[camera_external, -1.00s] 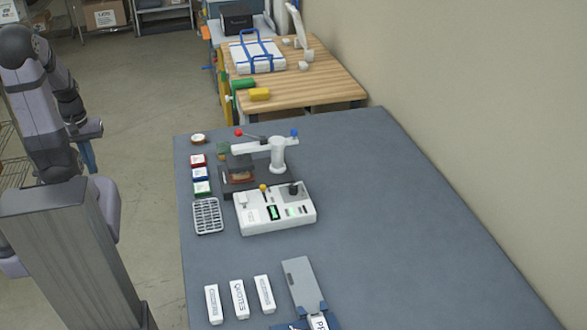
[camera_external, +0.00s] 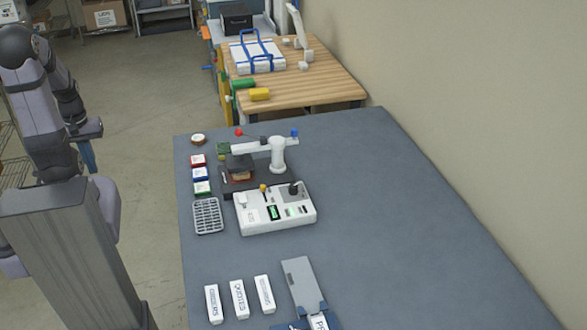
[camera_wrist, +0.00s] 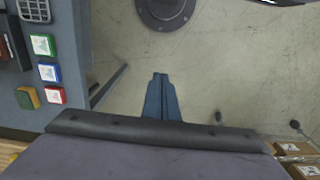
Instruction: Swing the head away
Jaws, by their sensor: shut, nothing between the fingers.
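The press stands on the grey table in the external view. Its white head arm (camera_external: 258,148) reaches left from a white post (camera_external: 278,155), above a dark block (camera_external: 239,164) and a brown piece. A red ball (camera_external: 239,132) is on a thin dark lever at the head's left; a blue ball (camera_external: 294,133) is at the right, by the post. A white control box (camera_external: 275,209) stands in front. My gripper (camera_external: 90,158) hangs left of the table, well away from the head. In the wrist view its blue fingers (camera_wrist: 161,98) are shut, empty, over the floor.
Red (camera_external: 197,160), blue (camera_external: 200,174) and green (camera_external: 202,188) boxes and a grey rack (camera_external: 208,216) line the table's left edge. White boxes (camera_external: 239,299) and a grey plate (camera_external: 302,283) lie at the front. The table's right side is clear.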

